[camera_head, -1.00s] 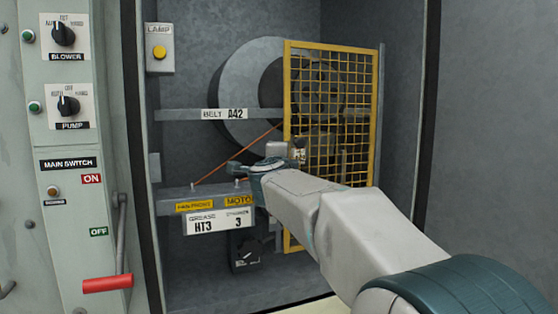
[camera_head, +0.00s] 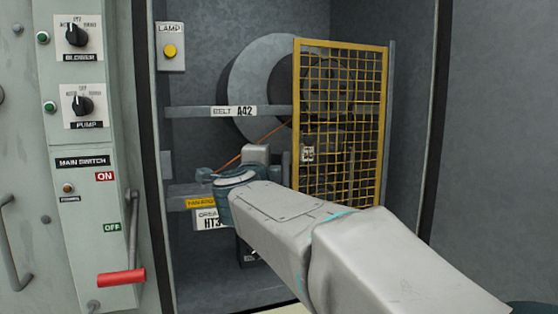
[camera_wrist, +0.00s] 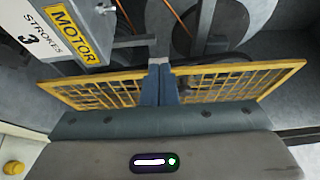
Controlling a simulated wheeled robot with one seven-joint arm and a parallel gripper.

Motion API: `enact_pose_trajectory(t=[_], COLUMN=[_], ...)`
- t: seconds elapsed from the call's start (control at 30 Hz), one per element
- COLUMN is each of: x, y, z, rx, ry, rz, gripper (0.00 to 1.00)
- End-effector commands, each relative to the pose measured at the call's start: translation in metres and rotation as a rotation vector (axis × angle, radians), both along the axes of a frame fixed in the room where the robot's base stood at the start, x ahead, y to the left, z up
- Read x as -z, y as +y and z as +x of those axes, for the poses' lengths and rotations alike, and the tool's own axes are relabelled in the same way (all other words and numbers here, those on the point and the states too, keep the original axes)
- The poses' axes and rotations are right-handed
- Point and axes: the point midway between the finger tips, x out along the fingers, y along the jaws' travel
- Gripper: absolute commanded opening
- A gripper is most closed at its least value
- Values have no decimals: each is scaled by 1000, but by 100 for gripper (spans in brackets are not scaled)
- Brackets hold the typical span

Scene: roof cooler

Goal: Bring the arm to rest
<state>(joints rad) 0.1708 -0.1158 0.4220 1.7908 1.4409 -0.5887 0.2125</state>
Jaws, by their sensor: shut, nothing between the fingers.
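My arm reaches from the lower right into the open cabinet bay in the head view. Its wrist end is in front of the label rail, and my gripper's fingers are hidden there. In the wrist view my gripper (camera_wrist: 160,66) is shut and empty, its two fingers together. Behind the fingers the yellow mesh guard (camera_wrist: 228,82) shows on both sides. The guard (camera_head: 340,44) stands upright in the head view, right of my wrist. I cannot tell whether the fingers touch it.
The label rail (camera_head: 180,192) lies close to my wrist, and its MOTOR label (camera_wrist: 75,32) shows in the wrist view. A large pulley (camera_head: 245,90) and belt are behind. At left is a switch panel with a red-handled lever (camera_head: 121,277). A bare grey wall (camera_head: 500,130) is at right.

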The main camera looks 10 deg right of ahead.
Motion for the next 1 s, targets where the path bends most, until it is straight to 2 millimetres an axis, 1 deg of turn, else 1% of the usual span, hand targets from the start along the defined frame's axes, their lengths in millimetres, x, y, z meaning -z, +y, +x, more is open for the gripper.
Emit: enact_pose_trajectory(t=[0.03,0.17,0.27,0.37,0.47,0.57,0.6,0.67,0.7,0.73,0.77,0.8,0.87,0.9,0.97,1.0], x=[0,0,-2,-1,12,41,55,79,96,109,122,139,164,178,198,208], y=[6,14,20,32,48,58,60,59,57,55,51,45,33,24,10,1], z=[-2,-5,-7,-12,-25,-45,-55,-74,-88,-100,-112,-131,-159,-179,-208,-226], rx=[-1,-7,-53,-158,-312,-470,-532,-626,-689,-735,-781,-841,-929,-985,-1061,-1105], ry=[1,3,14,51,130,249,304,397,464,517,571,648,765,843,955,1023], rz=[-1,-9,-68,-201,-385,-566,-634,-728,-788,-831,-871,-920,-987,-1023,-1068,-1092], gripper=[0,0,0,0,0,0,0,0,0,0,0,0,0,0,0,0])
